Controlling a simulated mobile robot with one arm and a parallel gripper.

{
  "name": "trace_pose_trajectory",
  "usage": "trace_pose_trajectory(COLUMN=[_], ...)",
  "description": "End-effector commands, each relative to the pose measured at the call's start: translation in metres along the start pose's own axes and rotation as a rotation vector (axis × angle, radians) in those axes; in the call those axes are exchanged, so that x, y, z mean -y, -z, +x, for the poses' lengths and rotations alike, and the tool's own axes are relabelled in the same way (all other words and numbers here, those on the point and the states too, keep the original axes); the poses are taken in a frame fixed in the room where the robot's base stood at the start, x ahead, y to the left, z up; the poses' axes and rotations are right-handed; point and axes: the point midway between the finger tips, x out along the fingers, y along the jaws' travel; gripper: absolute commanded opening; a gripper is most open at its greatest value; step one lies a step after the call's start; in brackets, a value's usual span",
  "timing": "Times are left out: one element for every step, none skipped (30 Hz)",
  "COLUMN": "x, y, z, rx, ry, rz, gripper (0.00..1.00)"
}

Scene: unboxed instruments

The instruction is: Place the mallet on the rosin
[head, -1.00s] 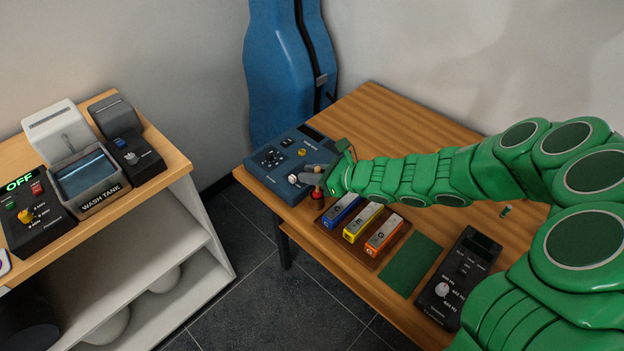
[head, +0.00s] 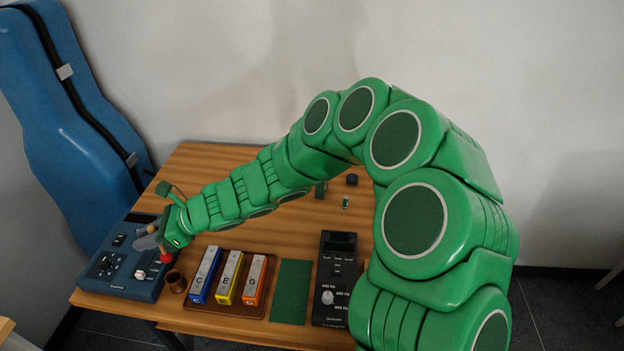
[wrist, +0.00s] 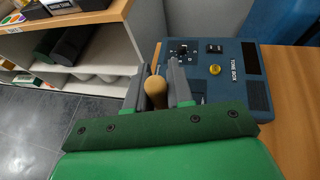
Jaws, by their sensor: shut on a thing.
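My gripper (head: 150,241) is at the left end of the wooden table, shut on the mallet. The mallet's red part (head: 166,257) shows just below the fingers in the head view. Its pale wooden rounded end (wrist: 156,92) shows between the two grey fingers in the wrist view. A small brown cup (head: 175,282) stands on the table just below the mallet; I cannot tell whether they touch. A small dark blue round piece (head: 352,180), perhaps the rosin, lies at the back of the table beside my arm.
A blue tone box (head: 122,262) sits beside the gripper. Chime bars (head: 229,277) on a brown base, a green mat (head: 291,291) and a black device (head: 335,280) line the front. A small green cylinder (head: 346,202) stands farther back. A blue instrument case (head: 62,120) leans behind.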

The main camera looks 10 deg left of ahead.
Motion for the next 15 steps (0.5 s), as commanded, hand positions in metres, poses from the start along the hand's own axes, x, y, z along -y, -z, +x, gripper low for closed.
trace_pose_trajectory(x=[0.007, 0.012, 0.019, 0.025, 0.032, 0.041, 0.047, 0.054, 0.062, 0.069, 0.075, 0.082, 0.088, 0.093, 0.101], y=[0.002, 0.003, 0.004, 0.006, 0.008, 0.01, 0.012, 0.014, 0.017, 0.019, 0.021, 0.024, 0.026, 0.029, 0.032], z=[-0.007, -0.012, -0.019, -0.025, -0.032, -0.042, -0.049, -0.057, -0.068, -0.075, -0.084, -0.094, -0.102, -0.111, -0.122], rx=[0.001, 0.001, 0.002, 0.003, 0.003, 0.004, 0.005, 0.005, 0.006, 0.007, 0.007, 0.007, 0.007, 0.008, 0.009], ry=[0.013, 0.022, 0.035, 0.046, 0.059, 0.076, 0.089, 0.101, 0.119, 0.132, 0.145, 0.162, 0.174, 0.187, 0.204], rz=[0.004, 0.007, 0.011, 0.016, 0.021, 0.028, 0.033, 0.037, 0.045, 0.051, 0.056, 0.061, 0.066, 0.072, 0.08], gripper=[0.0, 0.0, 0.0, 0.0, 0.0, 0.0, 0.0, 0.0, 0.0, 0.0, 0.0, 0.0, 0.0, 0.0, 0.0])
